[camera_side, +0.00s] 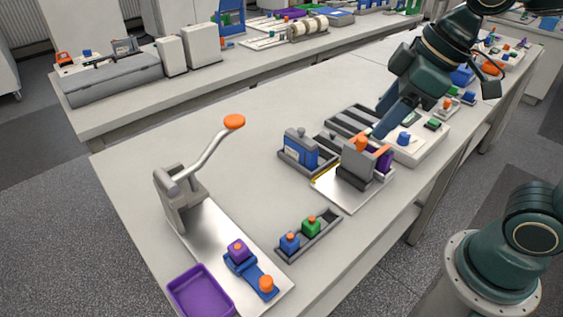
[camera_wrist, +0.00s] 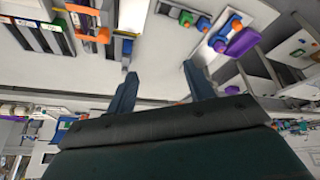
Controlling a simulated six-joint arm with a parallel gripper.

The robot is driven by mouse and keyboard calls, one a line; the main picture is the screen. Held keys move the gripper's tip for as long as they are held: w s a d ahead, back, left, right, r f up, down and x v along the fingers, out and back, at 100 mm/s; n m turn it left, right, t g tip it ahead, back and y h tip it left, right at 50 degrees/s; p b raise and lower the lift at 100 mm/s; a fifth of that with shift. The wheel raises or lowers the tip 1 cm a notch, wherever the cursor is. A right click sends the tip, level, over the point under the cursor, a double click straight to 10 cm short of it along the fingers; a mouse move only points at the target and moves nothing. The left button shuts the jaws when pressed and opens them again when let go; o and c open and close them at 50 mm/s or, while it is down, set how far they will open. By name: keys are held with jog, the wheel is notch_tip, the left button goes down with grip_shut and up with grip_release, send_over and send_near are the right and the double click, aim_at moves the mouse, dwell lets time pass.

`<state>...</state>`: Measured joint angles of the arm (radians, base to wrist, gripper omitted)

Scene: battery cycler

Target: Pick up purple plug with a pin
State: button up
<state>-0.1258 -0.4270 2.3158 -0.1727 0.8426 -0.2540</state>
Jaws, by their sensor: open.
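The purple plug (camera_side: 238,251) has an orange pin on top. It sits at one end of a blue holder (camera_side: 254,272) on the metal base plate of the lever press in the side view. My gripper (camera_side: 379,129) is far from it, up and to the right, by the metal fixture (camera_side: 356,168). In the wrist view my gripper (camera_wrist: 159,72) has its two blue fingers spread apart with nothing between them. The blue holder (camera_wrist: 218,38) shows small at the upper right there; the purple plug is too small to make out surely.
A purple tray (camera_side: 201,291) lies at the front, beside the plate. The press lever (camera_side: 212,146) rises behind the plug. A grey rack (camera_side: 325,239) holds a blue plug (camera_side: 290,243) and a green plug (camera_side: 311,227). Bare table lies between rack and press.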

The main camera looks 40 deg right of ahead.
jog(key=w+a+f+n+g+y, duration=0.2)
jog(key=w+a+n, duration=0.4)
jog(key=a, duration=0.3)
jog(key=n+g, duration=0.2)
jog(key=n, duration=0.4)
send_near(236, 247)
jog(key=shift+y, duration=0.4)
jog(key=shift+w+d+x, duration=0.1)
jog(key=shift+d+x, duration=0.05)
jog(key=shift+x, duration=0.85)
jog(key=shift+w+d+x, duration=0.1)
jog(key=shift+d+x, duration=0.05)
jog(key=shift+x, duration=0.9)
jog(key=shift+f, duration=0.2)
jog(key=shift+x, duration=2.5)
jog(key=shift+s, duration=0.2)
jog(key=c, duration=1.1)
